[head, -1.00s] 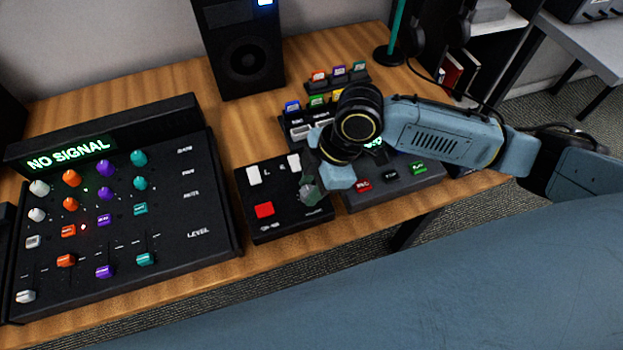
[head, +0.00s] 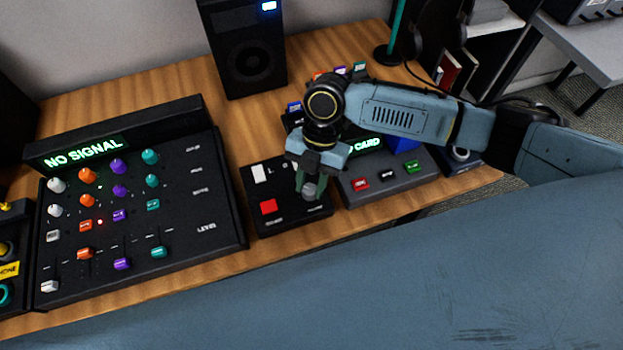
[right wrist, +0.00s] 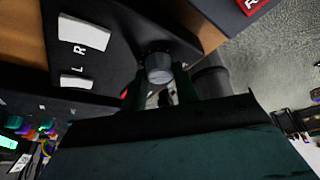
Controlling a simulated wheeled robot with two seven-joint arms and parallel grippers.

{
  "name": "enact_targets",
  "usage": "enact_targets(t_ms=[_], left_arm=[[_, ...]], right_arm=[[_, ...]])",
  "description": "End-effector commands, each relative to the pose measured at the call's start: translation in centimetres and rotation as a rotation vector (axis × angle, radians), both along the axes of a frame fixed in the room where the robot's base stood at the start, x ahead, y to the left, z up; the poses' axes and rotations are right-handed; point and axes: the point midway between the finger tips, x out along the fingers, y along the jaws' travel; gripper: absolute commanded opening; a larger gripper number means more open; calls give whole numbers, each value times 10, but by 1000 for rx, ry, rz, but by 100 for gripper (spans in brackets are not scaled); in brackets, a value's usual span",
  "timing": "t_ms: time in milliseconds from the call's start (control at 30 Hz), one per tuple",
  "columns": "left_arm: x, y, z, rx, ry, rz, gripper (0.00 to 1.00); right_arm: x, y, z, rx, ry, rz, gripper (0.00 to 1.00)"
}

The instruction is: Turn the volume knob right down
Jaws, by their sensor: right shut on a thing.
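The volume knob (head: 309,191) is a small grey knob at the front right corner of a small black box (head: 262,227). My left gripper is not in view.
A mixer with a lit "NO SIGNAL" display (head: 83,153) stands left of the box. A grey panel with red, black and green buttons (head: 386,180) sits close on the right. A black speaker (head: 243,60) stands behind. Bare wood shows in front of the box.

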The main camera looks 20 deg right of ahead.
Motion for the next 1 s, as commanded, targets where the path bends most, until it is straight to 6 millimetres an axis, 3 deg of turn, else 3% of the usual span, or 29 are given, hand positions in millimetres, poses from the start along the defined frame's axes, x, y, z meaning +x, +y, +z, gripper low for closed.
enact_targets(t_ms=[600, 1000], left_arm=[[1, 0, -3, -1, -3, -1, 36], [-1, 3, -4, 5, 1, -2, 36]], right_arm=[[1, 4, 0, 1, 0, 553, 7], [1, 5, 0, 1, 1, 735, 7]])
